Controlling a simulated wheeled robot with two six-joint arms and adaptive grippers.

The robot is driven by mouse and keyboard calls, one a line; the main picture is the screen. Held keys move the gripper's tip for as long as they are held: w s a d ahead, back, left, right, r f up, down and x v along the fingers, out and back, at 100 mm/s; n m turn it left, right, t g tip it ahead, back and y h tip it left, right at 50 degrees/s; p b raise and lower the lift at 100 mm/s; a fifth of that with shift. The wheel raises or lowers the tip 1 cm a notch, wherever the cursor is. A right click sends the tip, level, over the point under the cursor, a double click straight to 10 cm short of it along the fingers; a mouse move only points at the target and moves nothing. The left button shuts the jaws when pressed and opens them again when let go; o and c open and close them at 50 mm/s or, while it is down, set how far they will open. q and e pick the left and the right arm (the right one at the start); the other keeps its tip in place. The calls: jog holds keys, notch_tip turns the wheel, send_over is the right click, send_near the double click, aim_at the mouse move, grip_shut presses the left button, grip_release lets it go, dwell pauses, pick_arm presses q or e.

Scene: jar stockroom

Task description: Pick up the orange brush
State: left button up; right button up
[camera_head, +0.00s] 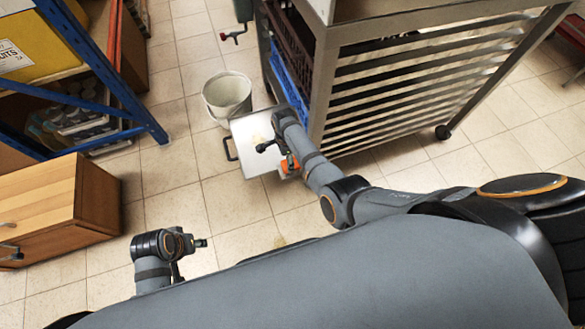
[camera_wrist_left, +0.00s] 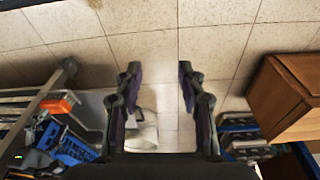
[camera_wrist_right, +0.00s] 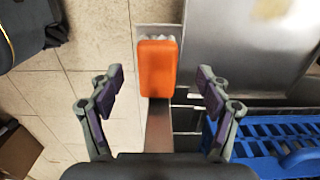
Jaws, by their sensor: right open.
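The orange brush (camera_wrist_right: 157,68) lies between and beyond the fingers of my right gripper (camera_wrist_right: 159,80) in the right wrist view. Its pale bristles show at the top end. The gripper is open, and the brush appears apart from both fingers. In the head view the brush (camera_head: 289,165) is a small orange patch beside my right gripper, partly hidden by it. An orange item (camera_wrist_left: 53,105) shows at the left wrist view's left side; I cannot tell if it is the brush. My left gripper (camera_wrist_left: 159,74) is open and empty over the floor.
A metal cart (camera_head: 325,70) with slatted sides and a blue crate (camera_head: 286,80) stands beside my right arm. A flat metal panel with a handle (camera_head: 229,150) lies below that arm. A pale bucket (camera_head: 227,98), blue shelving (camera_head: 110,75) and a wooden cabinet (camera_head: 40,200) stand leftward.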

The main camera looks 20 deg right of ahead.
aim_at(283, 163)
jog(key=shift+f, duration=0.45)
jog(key=f+b, duration=0.2)
jog(key=d+f+b, duration=0.1)
jog(key=f+b, duration=0.1)
jog(key=b, duration=0.1)
jog(key=shift+s+f, duration=0.15)
jog(key=shift+f, duration=0.15)
jog(key=shift+f+b, duration=0.35)
jog(key=shift+b, duration=0.1)
pick_arm(q)
jog(key=d+f+t, duration=0.1)
jog(key=w+f+t, duration=0.1)
jog(key=f, duration=0.1)
jog(key=d+f+t+h, duration=0.1)
jog(key=shift+w+d+f+t, duration=0.2)
jog(key=shift+d+f+t, duration=0.1)
jog(key=shift+f, duration=0.05)
pick_arm(e)
jog(key=shift+r, duration=0.1)
jog(key=shift+c, duration=0.2)
jog(key=c, duration=1.2)
